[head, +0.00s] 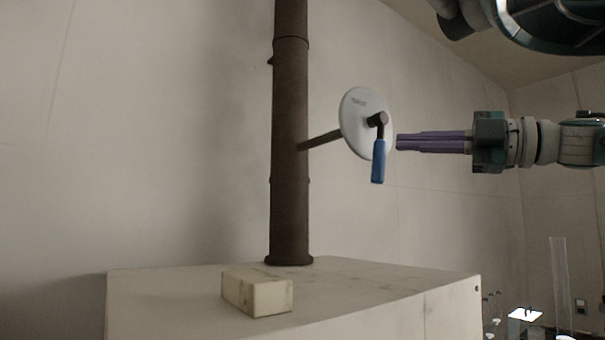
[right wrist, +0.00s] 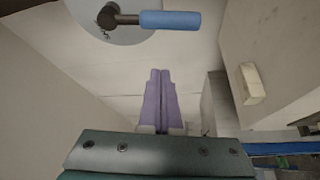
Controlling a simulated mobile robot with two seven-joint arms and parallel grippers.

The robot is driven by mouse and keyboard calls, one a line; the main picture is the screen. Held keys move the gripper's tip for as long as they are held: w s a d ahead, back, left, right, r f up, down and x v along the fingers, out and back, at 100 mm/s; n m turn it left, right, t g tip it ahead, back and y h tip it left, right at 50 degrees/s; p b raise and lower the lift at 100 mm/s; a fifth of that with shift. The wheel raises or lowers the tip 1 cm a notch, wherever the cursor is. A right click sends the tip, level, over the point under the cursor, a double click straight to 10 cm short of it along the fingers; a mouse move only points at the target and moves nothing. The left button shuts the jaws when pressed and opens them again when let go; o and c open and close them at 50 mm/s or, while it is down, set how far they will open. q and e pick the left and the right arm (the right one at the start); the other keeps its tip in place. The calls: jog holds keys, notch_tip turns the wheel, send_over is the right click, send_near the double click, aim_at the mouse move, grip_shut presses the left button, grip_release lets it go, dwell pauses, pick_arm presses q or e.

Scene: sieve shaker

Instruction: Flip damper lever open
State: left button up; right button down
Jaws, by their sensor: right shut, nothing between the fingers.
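The damper lever (head: 378,160) has a blue grip hanging down from a dark pivot on a round pale plate (head: 354,112). The plate is joined by a rod to a dark brown vertical pipe (head: 290,150). My right gripper (head: 398,142) is shut and empty, pointing left, just right of the lever. A small gap shows between its fingertips and the lever in the head view. In the right wrist view the lever (right wrist: 170,20) lies across the top, beyond the purple fingertips (right wrist: 160,72). My left gripper is not in view.
The pipe stands on a pale box-like block (head: 400,290). A small cream block (head: 257,293) lies on its top near the front edge. Glassware (head: 559,280) stands low at the right. The space around the lever's lower end looks free.

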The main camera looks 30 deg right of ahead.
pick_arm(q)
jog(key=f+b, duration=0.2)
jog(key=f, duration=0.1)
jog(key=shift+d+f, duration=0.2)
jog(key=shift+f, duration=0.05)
pick_arm(e)
jog(key=v, duration=0.3)
jog(key=shift+s+d, duration=0.25)
jog(key=shift+s, duration=0.05)
